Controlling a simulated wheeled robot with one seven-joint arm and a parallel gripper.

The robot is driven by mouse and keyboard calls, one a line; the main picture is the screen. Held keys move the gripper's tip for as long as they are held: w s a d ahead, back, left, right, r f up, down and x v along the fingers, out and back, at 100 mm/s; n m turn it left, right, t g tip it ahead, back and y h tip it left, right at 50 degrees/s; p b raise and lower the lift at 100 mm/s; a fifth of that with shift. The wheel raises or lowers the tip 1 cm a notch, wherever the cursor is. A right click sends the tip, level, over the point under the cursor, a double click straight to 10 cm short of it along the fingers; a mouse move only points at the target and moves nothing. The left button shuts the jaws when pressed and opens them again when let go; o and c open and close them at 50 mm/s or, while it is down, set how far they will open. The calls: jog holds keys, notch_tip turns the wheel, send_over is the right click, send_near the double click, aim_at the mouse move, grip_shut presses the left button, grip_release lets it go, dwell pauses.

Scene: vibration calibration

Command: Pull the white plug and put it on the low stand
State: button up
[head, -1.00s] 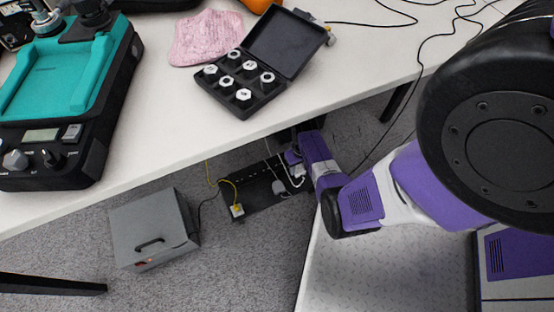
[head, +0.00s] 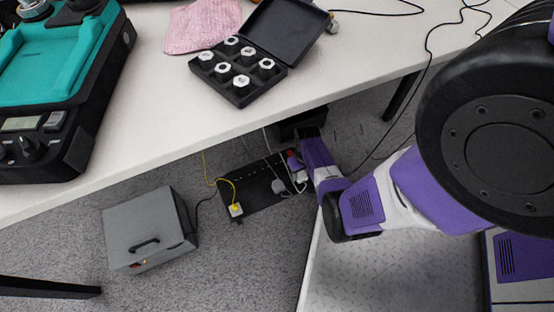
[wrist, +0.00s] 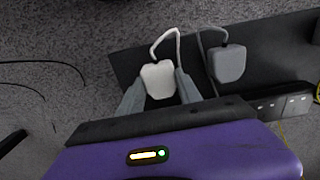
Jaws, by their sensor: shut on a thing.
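The white plug (wrist: 157,80) sits between the two grey fingers of my gripper (wrist: 160,92) in the wrist view, with its white cord looping up and right. My gripper is shut on it. In the head view my gripper (head: 298,172) is under the table, at the right end of a flat black board (head: 262,198). The board also shows in the wrist view (wrist: 135,62). I cannot tell whether this board is the low stand, or whether the plug touches anything beneath it.
A grey plug (wrist: 228,63) with its cord is close to the right of the white one. A black strip (wrist: 280,105) with light marks lies further right. A yellow plug (head: 236,209) is at the board's left end. A grey box (head: 148,232) stands on the floor. The white table (head: 180,115) overhangs.

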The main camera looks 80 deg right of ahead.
aim_at(301, 174)
jog(key=shift+f+b, duration=0.3)
jog(key=shift+f, duration=0.1)
dwell(0.3)
jog(key=o, duration=1.4)
jog(key=shift+r, duration=0.1)
jog(key=shift+r+p, duration=2.45)
jog(key=shift+p, duration=0.05)
notch_tip(301, 174, up, 8)
jog(key=p, duration=0.4)
jog(key=shift+f, duration=0.15)
